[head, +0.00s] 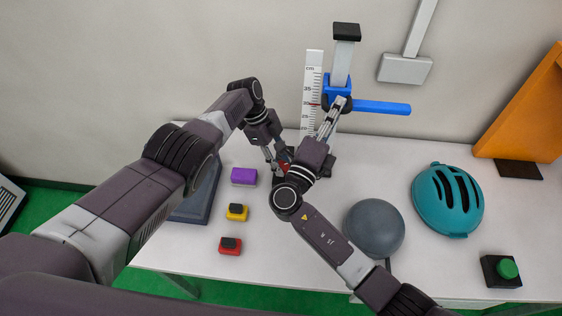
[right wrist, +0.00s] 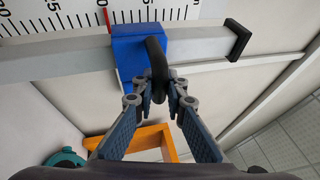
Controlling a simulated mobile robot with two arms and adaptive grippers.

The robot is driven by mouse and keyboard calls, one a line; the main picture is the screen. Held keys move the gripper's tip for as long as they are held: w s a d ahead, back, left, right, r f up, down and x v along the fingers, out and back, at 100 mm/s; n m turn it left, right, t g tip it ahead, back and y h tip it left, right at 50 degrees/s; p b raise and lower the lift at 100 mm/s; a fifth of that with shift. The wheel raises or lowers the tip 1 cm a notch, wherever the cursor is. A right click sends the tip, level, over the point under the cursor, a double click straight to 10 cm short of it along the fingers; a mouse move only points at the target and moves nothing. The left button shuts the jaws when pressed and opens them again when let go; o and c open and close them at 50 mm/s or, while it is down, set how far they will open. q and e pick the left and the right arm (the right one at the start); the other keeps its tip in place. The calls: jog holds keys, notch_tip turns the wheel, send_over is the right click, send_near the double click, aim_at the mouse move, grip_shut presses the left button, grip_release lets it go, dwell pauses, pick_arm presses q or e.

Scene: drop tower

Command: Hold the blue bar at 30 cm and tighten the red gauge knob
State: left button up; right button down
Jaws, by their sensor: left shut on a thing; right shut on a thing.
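The blue bar (head: 378,107) sticks out to the right from a blue carriage (head: 338,89) on the upright post; the carriage also shows in the right wrist view (right wrist: 134,50). A red mark (right wrist: 106,18) beside the carriage stands at about 30 on the white scale (head: 312,80). My right gripper (head: 341,103) is shut on a black curved handle (right wrist: 156,62) at the carriage. My left gripper (head: 279,158) is low at the post's foot, shut at a red part (head: 284,167), seemingly the red gauge knob. My arm hides much of it.
A purple block (head: 244,176), a yellow button box (head: 237,212) and a red one (head: 231,246) stand left on the table. A grey dome (head: 374,229), a teal helmet (head: 447,200) and a green button (head: 507,269) are at the right. An orange panel (head: 525,105) leans behind.

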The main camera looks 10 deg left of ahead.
pick_arm(q)
jog(key=shift+w+a, duration=0.15)
dwell(0.4)
jog(key=o, duration=1.2)
jog(key=shift+c, duration=0.2)
jog(key=shift+r, duration=0.1)
jog(key=v, duration=1.1)
jog(key=shift+r, duration=0.35)
